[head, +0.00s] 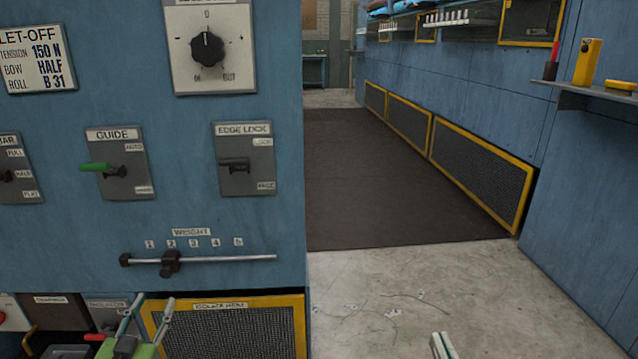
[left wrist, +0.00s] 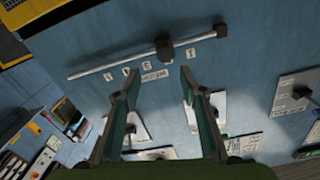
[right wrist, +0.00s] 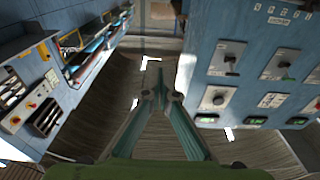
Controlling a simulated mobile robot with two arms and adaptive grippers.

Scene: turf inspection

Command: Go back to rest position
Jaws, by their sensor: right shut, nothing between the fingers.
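My left gripper (head: 152,308) is low at the left of the head view, in front of the blue machine panel (head: 80,240) and below the weight rail. Its green fingers are apart. In the left wrist view my left gripper (left wrist: 158,76) is open and empty, facing the weight rail (left wrist: 120,58) with its dark slider. My right gripper (head: 443,345) shows only its fingertips at the bottom edge of the head view, over bare floor. In the right wrist view my right gripper (right wrist: 160,70) has its fingertips together with nothing between them.
The panel carries a dial (head: 208,50), a guide lever (head: 118,163), an edge lock switch (head: 245,160) and the weight rail (head: 200,260). A yellow-framed mesh (head: 235,330) is below. A dark mat (head: 370,180) lies in a clear aisle. A shelf (head: 600,92) holds yellow items at right.

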